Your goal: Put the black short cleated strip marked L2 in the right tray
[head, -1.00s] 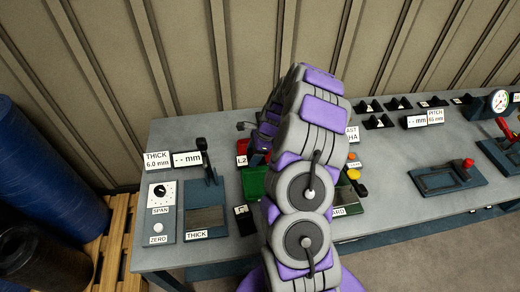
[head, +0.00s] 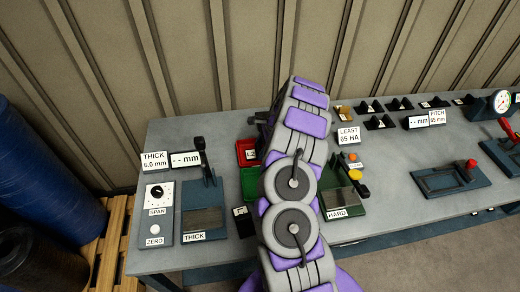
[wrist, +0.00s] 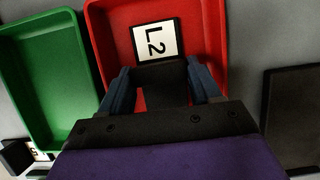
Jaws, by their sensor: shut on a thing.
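The black strip (wrist: 163,82) with the white L2 label (wrist: 155,41) is between the fingers of my gripper (wrist: 162,88) in the wrist view. The gripper is shut on it. The strip is over the inside of the red tray (wrist: 101,45); I cannot tell whether it touches the tray floor. In the head view the red tray (head: 240,154) lies behind the green tray (head: 247,184), and the white label (head: 250,155) shows in front of the red. My arm hides the gripper there. The green tray (wrist: 73,55) is left of the red one in the wrist view and looks empty.
The thickness gauge (head: 204,200) stands left of the trays. The hardness stand (head: 345,193) is to their right, partly behind my arm. A small black piece (head: 243,221) lies in front of the green tray. Black blocks (head: 380,122) stand along the back.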

